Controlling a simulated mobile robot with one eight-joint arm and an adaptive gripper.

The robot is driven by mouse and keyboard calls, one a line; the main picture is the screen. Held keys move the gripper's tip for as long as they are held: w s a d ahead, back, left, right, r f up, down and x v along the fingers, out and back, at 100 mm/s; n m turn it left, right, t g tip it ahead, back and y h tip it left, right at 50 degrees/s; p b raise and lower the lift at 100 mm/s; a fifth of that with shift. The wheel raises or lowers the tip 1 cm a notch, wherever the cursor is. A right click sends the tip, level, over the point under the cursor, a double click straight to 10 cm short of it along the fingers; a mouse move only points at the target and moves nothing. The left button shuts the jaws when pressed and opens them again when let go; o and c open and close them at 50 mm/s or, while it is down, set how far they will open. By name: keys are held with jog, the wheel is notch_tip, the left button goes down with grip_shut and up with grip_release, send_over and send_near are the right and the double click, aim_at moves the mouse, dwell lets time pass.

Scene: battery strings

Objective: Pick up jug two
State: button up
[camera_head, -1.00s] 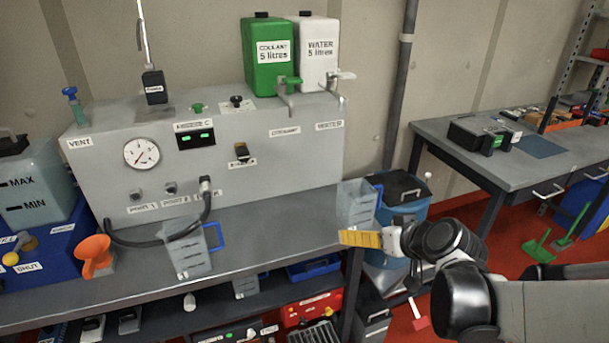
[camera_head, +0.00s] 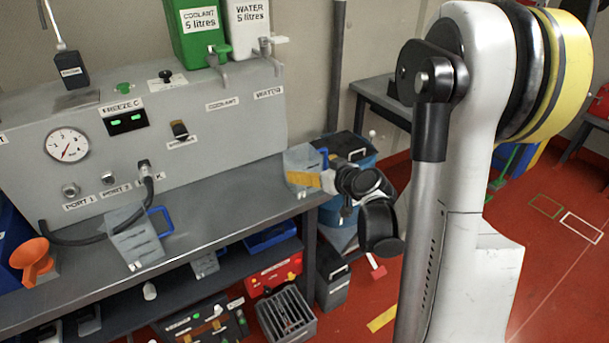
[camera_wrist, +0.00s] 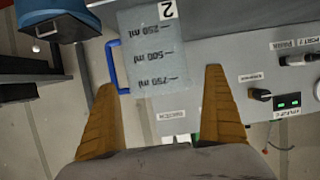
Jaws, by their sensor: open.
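Jug two (camera_wrist: 152,45) is a clear jug with a "2" label, millilitre marks and a blue handle (camera_wrist: 117,66). In the head view, jug two (camera_head: 299,157) stands at the right end of the bench, partly hidden by my gripper (camera_head: 292,178). In the wrist view my gripper (camera_wrist: 159,80) is open, with one orange-yellow finger on each side. The jug shows ahead between the fingers, its handle near the left fingertip. I cannot tell whether a finger touches it. A second jug (camera_head: 133,237) with a blue handle stands further left on the bench.
The grey test panel (camera_head: 225,125) with gauge and hose stands behind the bench top (camera_head: 215,190). An orange funnel (camera_head: 34,257) is at the left. A blue bin (camera_head: 368,158) stands beyond the bench's right end. Bench between the jugs is clear.

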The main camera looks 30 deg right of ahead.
jog(key=b+x, duration=0.1)
jog(key=x, duration=0.3)
jog(key=shift+w+d+f, duration=0.1)
jog(key=shift+w+f, duration=0.05)
jog(key=c, duration=1.2)
